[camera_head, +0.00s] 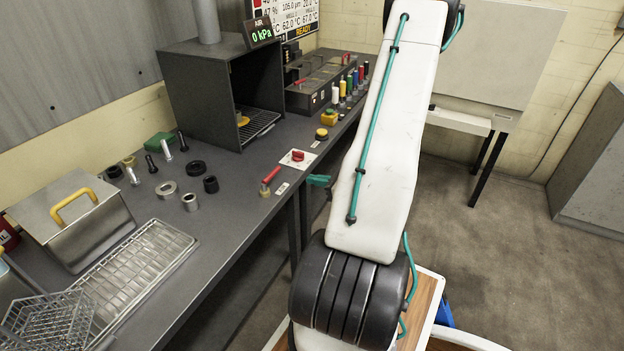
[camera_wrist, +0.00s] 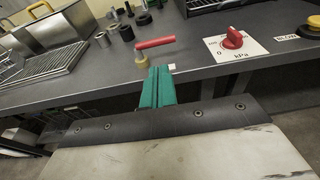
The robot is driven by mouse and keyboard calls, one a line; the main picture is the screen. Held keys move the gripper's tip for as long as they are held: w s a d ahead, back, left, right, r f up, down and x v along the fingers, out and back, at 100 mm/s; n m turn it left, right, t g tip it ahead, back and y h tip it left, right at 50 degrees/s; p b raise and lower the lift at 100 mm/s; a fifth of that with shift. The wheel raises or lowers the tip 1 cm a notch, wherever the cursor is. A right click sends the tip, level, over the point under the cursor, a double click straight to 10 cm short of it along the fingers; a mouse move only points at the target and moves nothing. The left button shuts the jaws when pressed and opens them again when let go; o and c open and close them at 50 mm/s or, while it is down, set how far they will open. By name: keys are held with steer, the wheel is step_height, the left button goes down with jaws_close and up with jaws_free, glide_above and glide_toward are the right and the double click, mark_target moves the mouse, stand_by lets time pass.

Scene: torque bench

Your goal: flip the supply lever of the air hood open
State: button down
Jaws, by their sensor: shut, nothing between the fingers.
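The red supply lever (camera_head: 271,175) sits on a brass base near the bench's front edge. In the wrist view the red lever (camera_wrist: 157,42) lies roughly level, pointing right from its brass post. The air hood (camera_head: 190,97) is a dark open-fronted box further back, with a display (camera_head: 262,35) reading 0 kPa. My gripper (camera_head: 318,180) has green fingers and is just off the front edge, right of the lever. In the wrist view my gripper (camera_wrist: 157,90) is shut and empty, its tips just in front of the lever, apparently apart from it.
A red knob (camera_head: 297,156) on a white kPa plate stands right of the lever. A yellow button (camera_head: 321,134) is beyond it. Loose rings and bolts, including a dark ring (camera_head: 196,167), lie left. A wire tray (camera_head: 140,262) and a metal box (camera_head: 85,235) are nearer.

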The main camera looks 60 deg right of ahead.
mark_target(275, 174)
steer(key=x, duration=1.1)
steer(key=shift+w, duration=0.15)
steer(key=shift+w+a, duration=0.1)
steer(key=shift+w, duration=0.05)
